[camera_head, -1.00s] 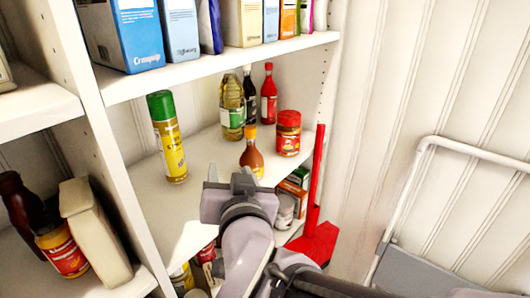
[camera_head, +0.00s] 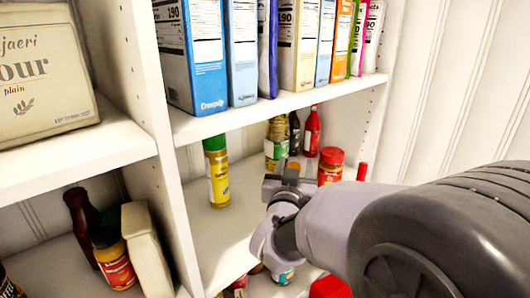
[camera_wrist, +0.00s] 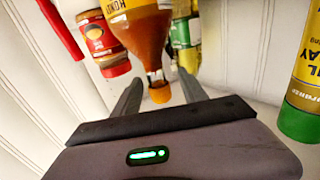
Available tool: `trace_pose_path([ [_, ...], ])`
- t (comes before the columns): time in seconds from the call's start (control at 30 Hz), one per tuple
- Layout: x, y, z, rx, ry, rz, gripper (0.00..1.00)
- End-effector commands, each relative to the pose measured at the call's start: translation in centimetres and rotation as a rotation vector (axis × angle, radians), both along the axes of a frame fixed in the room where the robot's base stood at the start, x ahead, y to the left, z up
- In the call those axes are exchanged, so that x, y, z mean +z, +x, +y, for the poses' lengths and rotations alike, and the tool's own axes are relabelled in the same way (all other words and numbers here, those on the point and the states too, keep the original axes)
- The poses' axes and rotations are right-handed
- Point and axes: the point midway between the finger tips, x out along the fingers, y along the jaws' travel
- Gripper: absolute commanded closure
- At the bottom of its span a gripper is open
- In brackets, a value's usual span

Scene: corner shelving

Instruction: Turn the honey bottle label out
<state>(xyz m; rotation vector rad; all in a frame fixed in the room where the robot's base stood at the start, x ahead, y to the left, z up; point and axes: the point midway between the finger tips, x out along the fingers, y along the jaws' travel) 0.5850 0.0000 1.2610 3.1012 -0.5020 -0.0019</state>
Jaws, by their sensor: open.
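The honey bottle (camera_wrist: 150,35), amber with an orange cap, hangs upside down in the wrist view, which is itself inverted. Part of its yellow label with lettering shows at the top edge. In the head view only its orange cap (camera_head: 294,166) shows clearly behind my gripper (camera_head: 288,186); the body is hidden. My gripper is open. In the wrist view its two dark fingers (camera_wrist: 160,90) point toward the bottle, with the cap between them in the picture. I cannot tell whether they touch it.
A red-lidded jar (camera_head: 330,164) stands right of the bottle. A green-topped yellow can (camera_head: 217,172) stands left. An oil bottle (camera_head: 277,143) and a red bottle (camera_head: 312,132) stand behind. The shelf above (camera_head: 290,104) holds boxes. The shelf's front left is bare.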

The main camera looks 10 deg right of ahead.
Motion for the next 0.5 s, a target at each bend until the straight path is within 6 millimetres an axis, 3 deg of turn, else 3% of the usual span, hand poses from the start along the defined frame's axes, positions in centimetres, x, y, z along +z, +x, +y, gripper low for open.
trace_pose_path([
  [0.13, 0.0, 1.6, -0.6, -0.001, 0.000, 0.000, 0.50],
  [0.43, 0.0, 2.0, -0.7, 0.000, 0.000, 0.000, 0.50],
  [0.5, 0.0, 2.0, -0.7, 0.000, 0.000, 0.000, 0.64],
])
